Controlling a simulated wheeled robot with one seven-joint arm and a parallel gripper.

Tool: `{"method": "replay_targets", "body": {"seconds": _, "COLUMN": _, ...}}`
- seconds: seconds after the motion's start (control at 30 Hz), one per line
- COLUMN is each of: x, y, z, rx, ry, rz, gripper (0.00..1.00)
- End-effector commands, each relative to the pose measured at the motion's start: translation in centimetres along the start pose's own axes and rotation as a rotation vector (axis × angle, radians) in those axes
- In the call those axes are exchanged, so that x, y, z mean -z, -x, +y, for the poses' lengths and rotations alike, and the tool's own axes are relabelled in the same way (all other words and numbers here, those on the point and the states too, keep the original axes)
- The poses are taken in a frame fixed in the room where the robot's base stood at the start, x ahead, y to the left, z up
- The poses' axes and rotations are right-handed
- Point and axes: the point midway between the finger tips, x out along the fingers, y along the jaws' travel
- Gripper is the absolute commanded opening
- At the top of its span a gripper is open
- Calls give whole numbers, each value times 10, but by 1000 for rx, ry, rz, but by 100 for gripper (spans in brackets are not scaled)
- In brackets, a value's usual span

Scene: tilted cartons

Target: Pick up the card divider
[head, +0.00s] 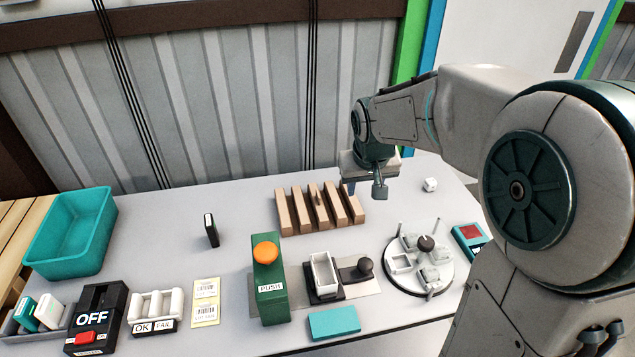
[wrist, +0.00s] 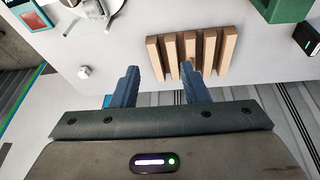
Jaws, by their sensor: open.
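I cannot tell for sure which thing is the card divider. A small upright black piece with a white and green side (head: 211,230) stands alone on the table, left of the wooden slotted rack (head: 295,212); it also shows at the right edge of the wrist view (wrist: 308,38). A teal and a white upright piece (head: 47,311) stand in a grey tray at the far left. My gripper (head: 365,187) is open and empty, above the table at the rack's right end. In the wrist view its fingers (wrist: 158,70) overlap the rack's slats.
A teal bin (head: 70,235) stands at the back left. A green PUSH post with an orange button (head: 268,280), a white holder (head: 323,272), a round fixture (head: 420,285) and a flat teal block (head: 334,322) stand in front. A small white block (head: 430,184) lies right of my gripper.

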Motion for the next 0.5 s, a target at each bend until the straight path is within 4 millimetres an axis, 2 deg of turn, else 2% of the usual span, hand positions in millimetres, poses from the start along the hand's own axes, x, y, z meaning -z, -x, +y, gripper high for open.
{"method": "replay_targets", "body": {"seconds": 0.03, "x": 18, "y": -17, "z": -7, "rx": 7, "ry": 13, "rz": 1, "gripper": 41}}
{"method": "replay_targets", "body": {"seconds": 0.2, "x": 71, "y": -69, "z": -30, "rx": 34, "ry": 45, "rz": 27, "gripper": 41}}
{"method": "replay_targets", "body": {"seconds": 0.3, "x": 95, "y": -99, "z": -44, "rx": 53, "ry": 56, "rz": 42, "gripper": 41}}
{"method": "replay_targets", "body": {"seconds": 0.5, "x": 124, "y": -143, "z": -64, "rx": 82, "ry": 69, "rz": 64, "gripper": 41}}
